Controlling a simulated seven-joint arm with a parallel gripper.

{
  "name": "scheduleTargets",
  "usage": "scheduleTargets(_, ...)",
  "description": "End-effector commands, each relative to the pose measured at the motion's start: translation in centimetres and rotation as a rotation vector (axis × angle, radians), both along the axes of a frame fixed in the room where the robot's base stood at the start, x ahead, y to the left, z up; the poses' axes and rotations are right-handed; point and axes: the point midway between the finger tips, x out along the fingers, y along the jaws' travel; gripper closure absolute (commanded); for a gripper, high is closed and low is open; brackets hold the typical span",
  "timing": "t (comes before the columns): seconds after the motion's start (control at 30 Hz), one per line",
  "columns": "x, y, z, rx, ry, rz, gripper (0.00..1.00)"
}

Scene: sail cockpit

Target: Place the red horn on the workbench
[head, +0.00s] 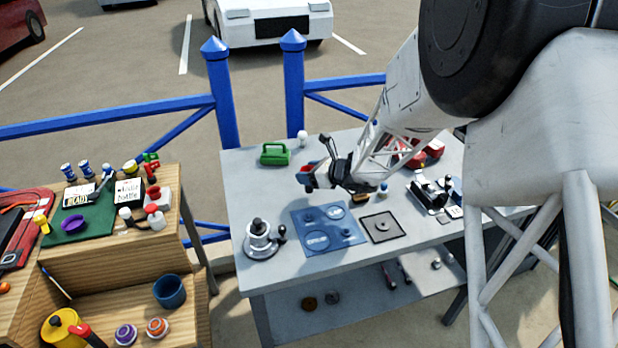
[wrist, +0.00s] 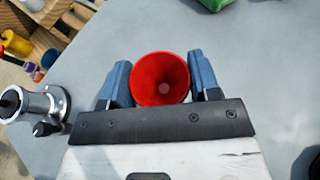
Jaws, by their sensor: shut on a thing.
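My gripper (wrist: 160,85) is shut on the red horn (wrist: 160,78), with one blue finger on each side of it. In the wrist view the horn's round flared mouth faces the camera. In the head view my gripper (head: 309,178) is over the grey workbench (head: 245,185), and only a little red shows at the fingers. I cannot tell whether the horn touches the bench top or is held above it.
A chrome winch (head: 261,238) stands at the bench's front left. A blue mat (head: 327,232) and a dark square plate (head: 382,227) lie near the front. A green case (head: 275,154) sits at the back. Bare bench top lies left of my gripper. A wooden desk (head: 150,255) stands at left.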

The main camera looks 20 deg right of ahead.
Motion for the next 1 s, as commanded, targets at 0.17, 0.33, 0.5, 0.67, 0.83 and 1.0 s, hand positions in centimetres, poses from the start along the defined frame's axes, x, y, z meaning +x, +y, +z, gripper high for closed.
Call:
scheduleTargets(0.17,0.0,0.0,-1.6,0.000,0.000,0.001,0.70)
scheduleTargets(0.33,0.0,0.0,-1.8,-0.001,-0.001,0.000,0.70)
scheduleTargets(0.5,0.0,0.0,-1.9,-0.001,-0.001,0.000,0.70)
scheduleTargets(0.67,0.0,0.0,-2.2,-0.001,-0.001,0.000,0.70)
scheduleTargets(0.83,0.0,0.0,-2.2,-0.001,-0.001,0.000,0.19)
scheduleTargets(1.0,0.0,0.0,-2.2,-0.001,-0.001,0.000,0.18)
